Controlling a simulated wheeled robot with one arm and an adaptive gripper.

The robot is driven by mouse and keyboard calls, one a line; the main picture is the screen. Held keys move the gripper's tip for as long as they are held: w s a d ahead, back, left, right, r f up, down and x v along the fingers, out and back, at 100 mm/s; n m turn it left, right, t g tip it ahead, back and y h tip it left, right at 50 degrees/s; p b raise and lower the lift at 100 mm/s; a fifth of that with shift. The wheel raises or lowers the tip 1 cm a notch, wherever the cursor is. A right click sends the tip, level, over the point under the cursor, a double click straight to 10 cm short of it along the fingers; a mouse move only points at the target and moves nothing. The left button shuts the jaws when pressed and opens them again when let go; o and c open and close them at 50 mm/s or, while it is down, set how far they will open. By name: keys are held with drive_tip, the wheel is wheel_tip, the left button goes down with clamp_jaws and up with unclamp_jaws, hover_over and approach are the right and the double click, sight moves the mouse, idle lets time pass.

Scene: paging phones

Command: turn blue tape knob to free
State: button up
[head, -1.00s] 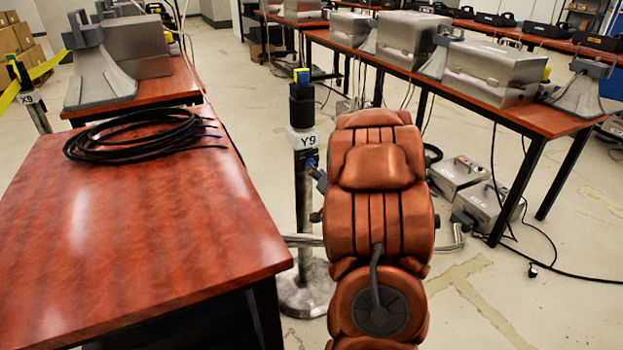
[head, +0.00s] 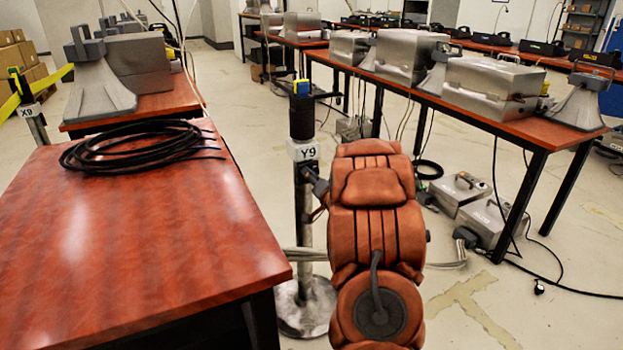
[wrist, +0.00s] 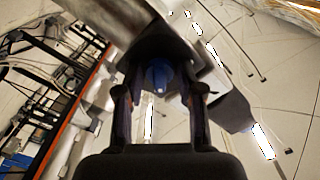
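The tape post (head: 303,118) stands between the tables, with a black head, a blue and yellow top and a white "Y9" label (head: 306,152). My arm reaches it from the right, and my gripper (head: 316,184) is at the post just below the label. In the wrist view the blue knob (wrist: 158,76) sits under the dark post head, ahead of and between my fingertips. My gripper in the wrist view (wrist: 160,92) is open, with a gap on each side of the knob. The knob's setting cannot be read.
A red-brown table (head: 130,240) with a coil of black cable (head: 135,148) fills the left. A long table with metal cases (head: 490,85) runs along the right. Grey boxes (head: 460,190) and cables lie on the floor there. Another post, labelled X9 (head: 30,112), stands far left.

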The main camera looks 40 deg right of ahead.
drive_tip(key=shift+w, duration=0.2)
clamp_jaws()
idle(0.3)
